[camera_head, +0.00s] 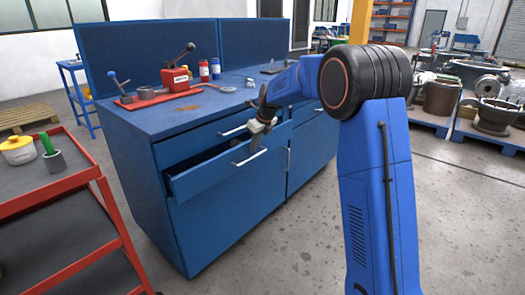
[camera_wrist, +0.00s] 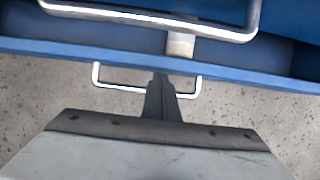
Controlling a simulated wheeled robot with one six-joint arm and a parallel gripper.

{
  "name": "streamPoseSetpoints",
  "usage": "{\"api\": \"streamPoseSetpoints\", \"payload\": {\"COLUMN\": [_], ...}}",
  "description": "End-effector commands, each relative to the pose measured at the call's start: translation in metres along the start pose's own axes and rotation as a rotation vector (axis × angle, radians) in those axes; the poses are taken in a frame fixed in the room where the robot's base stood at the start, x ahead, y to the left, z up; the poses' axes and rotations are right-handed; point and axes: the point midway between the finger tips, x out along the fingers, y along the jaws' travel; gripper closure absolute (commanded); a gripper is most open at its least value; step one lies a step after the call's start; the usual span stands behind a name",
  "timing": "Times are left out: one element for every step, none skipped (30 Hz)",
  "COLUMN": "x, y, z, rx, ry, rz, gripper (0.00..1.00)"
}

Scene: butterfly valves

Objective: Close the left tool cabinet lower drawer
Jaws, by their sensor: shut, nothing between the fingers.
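The left tool cabinet (camera_head: 205,215) is blue. Its lower drawer (camera_head: 200,180) stands pulled out, with its inside showing behind the front panel. The drawer's silver handle (camera_head: 248,159) is on that panel and also shows in the wrist view (camera_wrist: 118,87). The upper drawer (camera_head: 190,146) looks shut, with its own handle (camera_head: 233,131); this handle crosses the top of the wrist view (camera_wrist: 150,18). My gripper (camera_head: 257,148) is shut and empty at the lower drawer's front, by its handle. In the wrist view its fingers (camera_wrist: 161,85) overlap the handle; contact cannot be told.
A red vise (camera_head: 175,80) and small bottles (camera_head: 203,71) stand on the cabinet top. A red cart (camera_head: 85,180) is at the left. A second cabinet section (camera_head: 312,150) adjoins at the right. The floor in front (camera_head: 285,245) is clear.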

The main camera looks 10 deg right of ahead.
Motion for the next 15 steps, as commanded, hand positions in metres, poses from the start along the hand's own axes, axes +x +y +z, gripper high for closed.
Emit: {"api": "streamPoseSetpoints", "payload": {"x": [0.003,0.004,0.005,0.006,0.007,0.008,0.009,0.009,0.01,0.011,0.011,0.011,0.011,0.011,0.011], "y": [0.0,0.0,0.0,0.0,0.0,0.0,0.0,0.0,0.0,0.0,0.0,0.0,0.0,0.0,0.0], "z": [0.006,0.009,0.013,0.015,0.017,0.02,0.022,0.023,0.025,0.025,0.026,0.027,0.028,0.028,0.028], "rx": [0.0,0.0,0.0,0.0,-0.001,-0.001,-0.001,-0.001,-0.001,0.0,0.0,0.0,0.0,0.0,0.0], "ry": [0.0,0.0,0.0,0.0,0.0,0.0,0.0,0.0,0.001,0.001,0.001,0.001,0.001,0.001,0.001], "rz": [0.0,0.0,0.001,0.001,0.001,0.0,0.0,0.0,0.001,0.001,0.001,0.0,0.0,0.0,0.0], "gripper": [1.0,1.0,1.0,1.0,1.0,1.0,1.0,1.0,1.0,1.0,1.0,1.0,1.0,1.0,1.0]}}
